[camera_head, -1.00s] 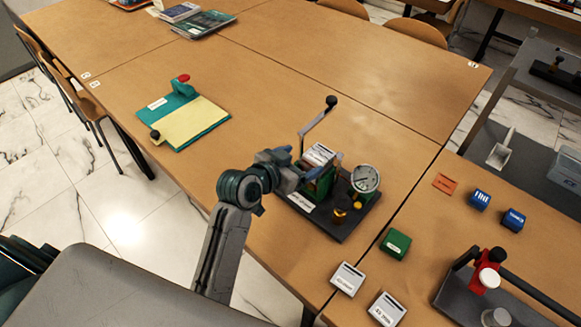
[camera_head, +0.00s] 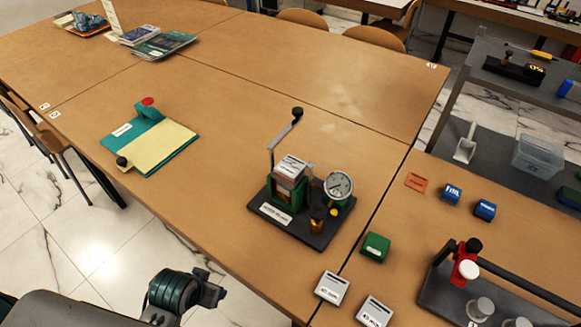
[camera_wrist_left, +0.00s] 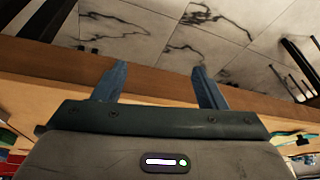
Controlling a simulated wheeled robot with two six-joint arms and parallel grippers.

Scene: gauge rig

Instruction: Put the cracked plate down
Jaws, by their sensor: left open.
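My left gripper (camera_wrist_left: 158,85) is open in the left wrist view, with nothing between its two blue-grey fingers. In the head view my left arm is folded low by the table's front edge, clear of the gauge rig. The gauge rig has a dark base (camera_head: 308,228), a lever, a round dial (camera_head: 338,186) and a green press with a light labelled block (camera_head: 291,169) on top. A teal board with a yellow pad (camera_head: 158,146) lies to its left. I cannot make out a cracked plate in any view. My right gripper is not in view.
A green block (camera_head: 375,247) and two light labelled blocks (camera_head: 331,288) (camera_head: 374,312) stand right of the rig. Two blue blocks (camera_head: 451,194) (camera_head: 485,209) and an orange card (camera_head: 416,182) lie farther right. A red-clamp fixture (camera_head: 466,264) is lower right. The table's middle is clear.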

